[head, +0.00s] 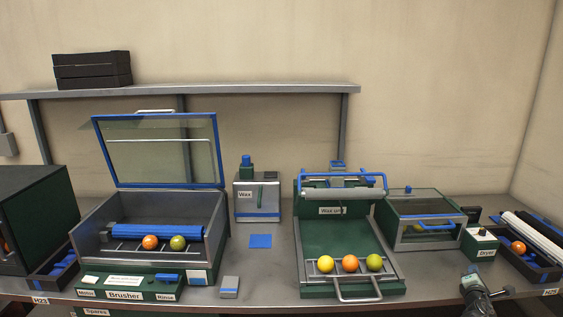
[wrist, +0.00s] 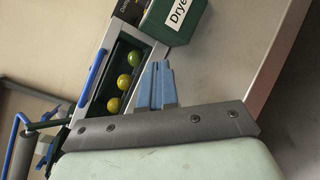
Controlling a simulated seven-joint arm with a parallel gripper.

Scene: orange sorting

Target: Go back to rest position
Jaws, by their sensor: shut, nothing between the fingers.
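My gripper (head: 472,270) is low at the front right of the bench in the head view, in front of the small box labelled Dryer (head: 480,244). In the wrist view its blue fingertips (wrist: 158,84) are together with nothing between them. Beyond them, several round yellow-green fruits (wrist: 124,80) lie in a row in a narrow dark green compartment beside the Dryer label box (wrist: 176,18). The gripper touches no fruit.
The wax unit (head: 335,240) holds three fruits on its front rack. The brusher (head: 100,236) has its glass lid raised, with two fruits inside. A tray (head: 545,272) with an orange is at the far right.

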